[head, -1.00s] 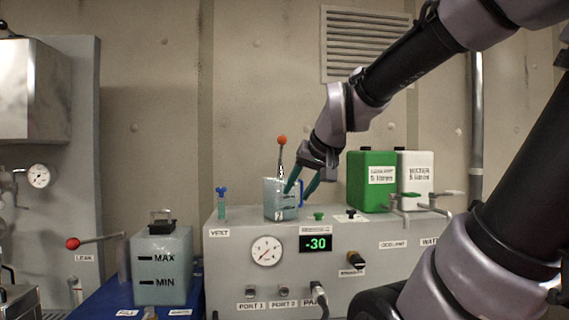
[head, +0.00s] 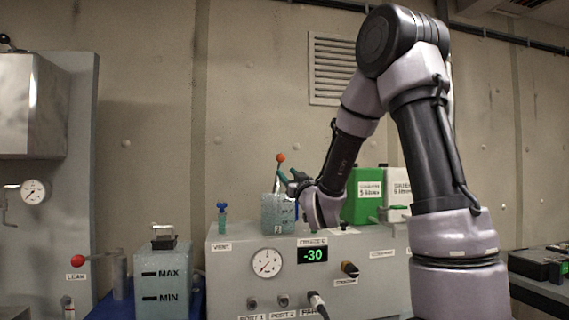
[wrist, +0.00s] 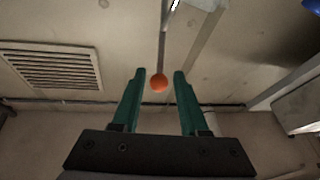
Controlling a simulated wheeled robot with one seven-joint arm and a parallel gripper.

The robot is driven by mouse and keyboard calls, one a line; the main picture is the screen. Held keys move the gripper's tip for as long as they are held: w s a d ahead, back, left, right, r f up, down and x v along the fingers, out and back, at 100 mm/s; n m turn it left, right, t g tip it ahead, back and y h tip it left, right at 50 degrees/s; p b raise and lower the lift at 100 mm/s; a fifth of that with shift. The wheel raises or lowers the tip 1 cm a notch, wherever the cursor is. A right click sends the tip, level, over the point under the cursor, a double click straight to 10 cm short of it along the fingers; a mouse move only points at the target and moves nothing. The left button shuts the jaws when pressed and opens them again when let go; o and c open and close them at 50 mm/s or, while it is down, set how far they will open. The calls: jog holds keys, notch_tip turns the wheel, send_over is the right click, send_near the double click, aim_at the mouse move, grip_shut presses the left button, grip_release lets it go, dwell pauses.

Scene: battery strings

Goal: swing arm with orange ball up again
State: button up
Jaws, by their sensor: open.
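The orange ball (head: 281,158) sits on top of a thin arm that stands nearly upright above a small pale-blue container (head: 277,213) on the grey console. My gripper (head: 284,174) is just below and beside the ball, its green fingers reaching in from the right. In the wrist view, the orange ball (wrist: 159,83) shows between the two open green fingertips (wrist: 159,73), with a gap on each side. The fingers do not visibly touch it. My gripper partly hides the container's right side.
Green (head: 362,195) and white (head: 397,187) canisters stand behind my arm. A red-knobbed LEAK lever (head: 78,261) is at the left.

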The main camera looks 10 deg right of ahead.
jog(key=x, duration=1)
jog(key=shift+w+a+r, duration=0.15)
jog(key=shift+w+r, duration=0.1)
jog(key=shift+r, duration=0.05)
grip_shut()
dwell(1.0)
